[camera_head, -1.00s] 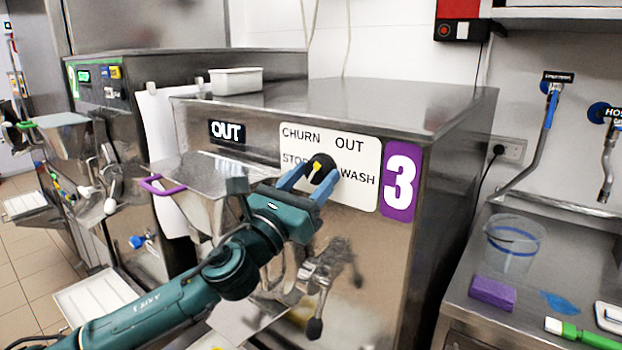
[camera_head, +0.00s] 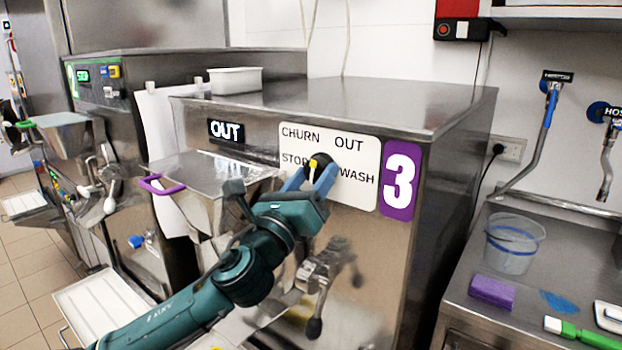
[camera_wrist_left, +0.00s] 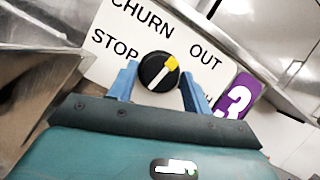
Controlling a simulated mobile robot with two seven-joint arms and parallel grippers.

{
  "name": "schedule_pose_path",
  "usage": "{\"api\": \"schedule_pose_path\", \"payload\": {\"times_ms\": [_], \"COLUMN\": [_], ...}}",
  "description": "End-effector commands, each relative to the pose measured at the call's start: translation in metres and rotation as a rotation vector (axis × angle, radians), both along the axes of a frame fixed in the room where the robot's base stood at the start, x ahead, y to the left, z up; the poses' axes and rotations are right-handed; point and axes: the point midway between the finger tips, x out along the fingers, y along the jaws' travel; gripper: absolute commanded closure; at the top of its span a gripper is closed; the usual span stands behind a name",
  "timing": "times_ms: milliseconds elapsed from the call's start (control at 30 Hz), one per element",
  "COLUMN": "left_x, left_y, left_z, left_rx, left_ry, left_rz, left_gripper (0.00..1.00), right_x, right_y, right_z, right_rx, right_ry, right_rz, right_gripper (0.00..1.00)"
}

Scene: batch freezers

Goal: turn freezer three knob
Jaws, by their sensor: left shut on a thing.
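The black round knob (camera_head: 321,161) of freezer three sits on a white label plate (camera_head: 367,189) marked CHURN, OUT, STOP and WASH. My left gripper (camera_head: 311,176) has its blue fingers on either side of the knob and is shut on it. In the left wrist view the knob (camera_wrist_left: 153,77) lies between the fingertips (camera_wrist_left: 157,82). Its yellow pointer (camera_wrist_left: 171,64) aims up and right there, nearer OUT than CHURN. The freezer (camera_head: 385,260) bears a purple 3 sign (camera_head: 400,182) and a display (camera_head: 227,131) reading OUT. My right gripper is not in view.
A steel hopper with a purple handle (camera_head: 160,184) and a dispensing lever (camera_head: 315,325) stand close to my left arm. A white tub (camera_head: 235,81) is on top of the freezer. A counter at right holds a clear bucket (camera_head: 512,243) and a purple sponge (camera_head: 492,291).

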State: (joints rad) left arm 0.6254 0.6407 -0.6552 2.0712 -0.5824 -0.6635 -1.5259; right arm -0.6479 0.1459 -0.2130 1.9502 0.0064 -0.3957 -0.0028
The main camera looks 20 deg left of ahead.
Motion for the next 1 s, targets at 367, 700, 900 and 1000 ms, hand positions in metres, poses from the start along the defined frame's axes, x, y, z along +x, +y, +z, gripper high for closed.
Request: {"api": "schedule_pose_path", "payload": {"times_ms": [367,700,900,1000], "left_x": [-0.0013,-0.0018,-0.0019,-0.0018], "left_y": [-0.0036,-0.0049,-0.0054,-0.0054], "left_z": [0.0024,0.0046,0.0061,0.0074], "left_rx": [-0.344,-0.647,-0.826,-0.915], "left_ry": [0.123,0.233,0.298,0.329], "left_rz": [-0.003,-0.003,-0.002,-0.003], "left_gripper": [0.74,0.74,0.78,0.82], "right_x": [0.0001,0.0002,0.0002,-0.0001], "right_y": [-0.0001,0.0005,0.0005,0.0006], "right_z": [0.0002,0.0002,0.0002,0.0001], "right_rx": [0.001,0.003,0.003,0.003], "right_ry": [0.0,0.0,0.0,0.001], "right_rz": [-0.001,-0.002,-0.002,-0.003], "right_gripper": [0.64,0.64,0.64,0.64]}}
